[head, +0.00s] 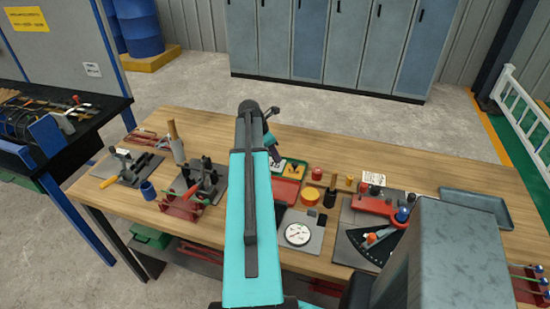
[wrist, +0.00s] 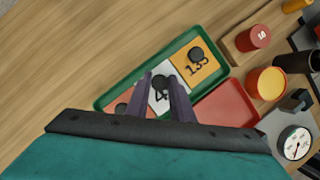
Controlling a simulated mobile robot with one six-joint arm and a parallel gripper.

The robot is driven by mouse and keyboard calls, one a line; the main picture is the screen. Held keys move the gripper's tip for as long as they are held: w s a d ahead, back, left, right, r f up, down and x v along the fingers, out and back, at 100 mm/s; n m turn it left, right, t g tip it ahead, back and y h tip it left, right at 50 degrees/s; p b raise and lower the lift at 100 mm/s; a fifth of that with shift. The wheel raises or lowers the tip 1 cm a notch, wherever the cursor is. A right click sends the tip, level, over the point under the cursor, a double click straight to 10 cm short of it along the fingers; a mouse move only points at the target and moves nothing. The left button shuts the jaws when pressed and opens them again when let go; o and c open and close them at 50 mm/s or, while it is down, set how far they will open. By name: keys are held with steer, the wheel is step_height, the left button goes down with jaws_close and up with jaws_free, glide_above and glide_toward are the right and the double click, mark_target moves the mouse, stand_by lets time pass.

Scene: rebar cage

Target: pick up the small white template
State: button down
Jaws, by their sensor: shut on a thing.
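The small white template (wrist: 167,68) shows in the wrist view in the middle of a green tray (wrist: 106,101). It has a black knob and a dark number, partly covered by my fingers. My gripper (wrist: 160,80) is shut on it, with one finger on each side of the knob. I cannot tell whether the template still rests on the tray floor. An orange template (wrist: 204,72) marked 135 lies to its right, and a reddish-orange one (wrist: 128,106) lies to its left, partly behind a finger. In the head view my gripper (head: 274,158) is at the tray's left end.
A red tray (wrist: 228,103) sits beside the green one. A red cylinder on a wooden block (wrist: 243,45), a yellow-orange round container (wrist: 266,82) and a dial gauge (head: 298,234) stand nearby. Clamp fixtures (head: 203,180) are to the left. Bare wooden table lies behind the trays.

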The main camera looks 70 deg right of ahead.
step_height(320, 180, up, 2)
steer(key=shift+r+b, duration=0.1)
steer(key=shift+b, duration=0.35)
steer(key=s+a+b, duration=0.1)
steer(key=s+a, duration=0.2)
steer(key=s+a+b, duration=0.1)
steer(key=s+a, duration=0.2)
steer(key=s+a+r+b, duration=0.1)
steer(key=s+a+b, duration=0.1)
steer(key=s+a, duration=0.1)
steer(key=shift+s+a, duration=0.35)
steer(key=shift+s, duration=0.15)
steer(key=shift+s+f+b, duration=0.15)
steer(key=shift+b, duration=0.4)
steer(key=shift+s+a+r+b, duration=0.25)
steer(key=shift+s+a+b, duration=0.4)
steer(key=shift+b, duration=0.3)
steer(key=shift+r, duration=0.15)
